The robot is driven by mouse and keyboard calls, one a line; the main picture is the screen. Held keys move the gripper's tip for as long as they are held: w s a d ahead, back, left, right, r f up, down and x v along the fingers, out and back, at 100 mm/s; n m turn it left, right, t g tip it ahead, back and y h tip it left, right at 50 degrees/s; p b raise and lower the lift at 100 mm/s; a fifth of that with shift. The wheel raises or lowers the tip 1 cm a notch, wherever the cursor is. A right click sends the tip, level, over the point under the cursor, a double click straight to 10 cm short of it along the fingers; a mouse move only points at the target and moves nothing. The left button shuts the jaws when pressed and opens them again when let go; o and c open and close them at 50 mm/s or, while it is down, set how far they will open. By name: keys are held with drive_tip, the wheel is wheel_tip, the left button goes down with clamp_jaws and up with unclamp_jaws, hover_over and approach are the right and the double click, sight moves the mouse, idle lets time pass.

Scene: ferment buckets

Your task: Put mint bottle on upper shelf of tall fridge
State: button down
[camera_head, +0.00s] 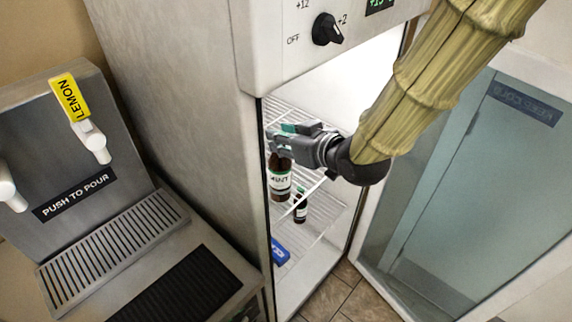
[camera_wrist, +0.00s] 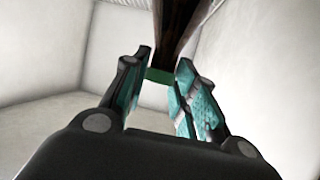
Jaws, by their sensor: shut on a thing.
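My gripper (camera_head: 285,143) is inside the open tall fridge (camera_head: 200,130), shut on the mint bottle (camera_head: 279,182). The bottle is dark brown with a white label reading MINT and hangs roughly upright below the fingers. In the wrist view the fingers (camera_wrist: 163,62) close around the bottle (camera_wrist: 176,28) near a green band. A white wire upper shelf (camera_head: 290,112) shows behind and above my gripper. I cannot tell whether the bottle's base touches any shelf; the fridge's side edge hides part of the inside.
A smaller dark bottle (camera_head: 301,210) stands just right of and below the mint bottle. A blue item (camera_head: 279,251) lies lower in the fridge. The open glass door (camera_head: 480,180) is at right. A drink dispenser (camera_head: 70,150) with a LEMON tap stands at left.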

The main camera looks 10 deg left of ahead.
drive_tip(key=s+a+r+n+g+y+b, duration=0.1)
drive_tip(key=s+a+n, duration=0.1)
drive_tip(key=s+a, duration=0.15)
drive_tip(key=w+f+p, duration=0.2)
drive_tip(key=w+p, duration=0.1)
drive_tip(key=w, duration=0.4)
drive_tip(key=w+f+p, duration=0.3)
drive_tip(key=w+p, duration=0.1)
drive_tip(key=w, duration=0.4)
drive_tip(key=shift+w+a+g, duration=0.2)
drive_tip(key=shift+w+g, duration=0.05)
drive_tip(key=shift+g, duration=0.05)
drive_tip(key=shift+f, duration=0.1)
drive_tip(key=c, duration=1.1)
unclamp_jaws()
drive_tip(key=shift+c, duration=0.2)
drive_tip(key=b+v, duration=0.3)
drive_tip(key=v, duration=0.9)
drive_tip(key=shift+d, duration=0.1)
